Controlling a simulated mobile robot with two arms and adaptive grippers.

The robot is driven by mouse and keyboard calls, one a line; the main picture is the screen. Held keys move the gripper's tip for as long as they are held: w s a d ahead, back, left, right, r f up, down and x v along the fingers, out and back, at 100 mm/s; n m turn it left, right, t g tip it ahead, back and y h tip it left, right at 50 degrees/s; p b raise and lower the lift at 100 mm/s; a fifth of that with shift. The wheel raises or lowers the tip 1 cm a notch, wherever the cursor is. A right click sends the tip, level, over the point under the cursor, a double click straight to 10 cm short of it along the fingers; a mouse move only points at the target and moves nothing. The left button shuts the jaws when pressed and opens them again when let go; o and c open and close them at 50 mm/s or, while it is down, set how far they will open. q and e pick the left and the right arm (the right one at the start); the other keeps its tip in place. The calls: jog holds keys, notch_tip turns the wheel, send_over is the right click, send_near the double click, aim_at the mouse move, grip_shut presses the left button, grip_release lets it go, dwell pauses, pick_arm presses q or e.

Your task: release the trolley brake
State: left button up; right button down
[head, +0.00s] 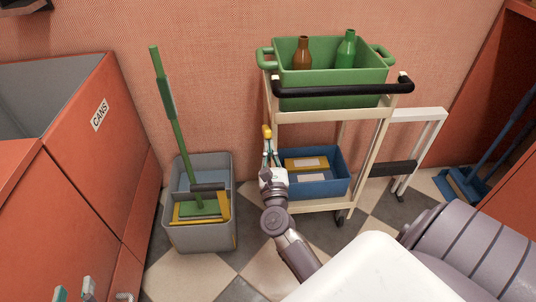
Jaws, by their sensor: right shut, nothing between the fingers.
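The cream trolley (330,115) stands against the back wall with a black push handle (340,88) across its front. A small yellow-orange knob (267,131) shows by its left post; I take it to be the brake lever, but its lower part is hidden behind my gripper. My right gripper (270,157) reaches up at the trolley's left side, just below the knob. It is shut and empty; I cannot tell whether it touches the knob. My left gripper (74,291) shows only its fingertips at the bottom left edge, apart and empty, far from the trolley.
A green tub (330,103) with brown and green bottles sits on the trolley's top, and a blue bin (318,188) below. A grey mop bucket (200,236) stands left of the trolley. A red cans container (85,135) fills the left. Checkered floor lies clear in front of the bucket.

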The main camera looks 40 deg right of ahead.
aim_at(269, 132)
pick_arm(q)
jog(key=s+a+f+g+y+p, duration=0.1)
jog(key=s+a+f+g+p, duration=0.3)
jog(key=s, duration=0.3)
jog(key=s+a+f+g+y+p, duration=0.2)
jog(key=s+f+g, duration=0.2)
jog(key=s+g, duration=0.35)
pick_arm(e)
jog(key=r+p, duration=0.1)
jog(key=r+g+y+p, duration=0.1)
jog(key=w+r+p, duration=0.1)
jog(key=p, duration=0.1)
jog(key=shift+d+r+g+y, duration=0.3)
jog(key=shift+r, duration=0.1)
pick_arm(q)
notch_tip(269, 132, down, 18)
jog(key=shift+s+d+r, duration=0.15)
jog(key=shift+d, duration=0.15)
pick_arm(e)
jog(key=shift+w+d+r, duration=0.15)
jog(key=shift+w+r, duration=0.05)
jog(key=shift+r, duration=0.1)
jog(key=shift+s+a+f, duration=0.1)
jog(key=shift+s+a, duration=0.1)
jog(key=shift+s, duration=0.1)
jog(key=v, duration=1.1)
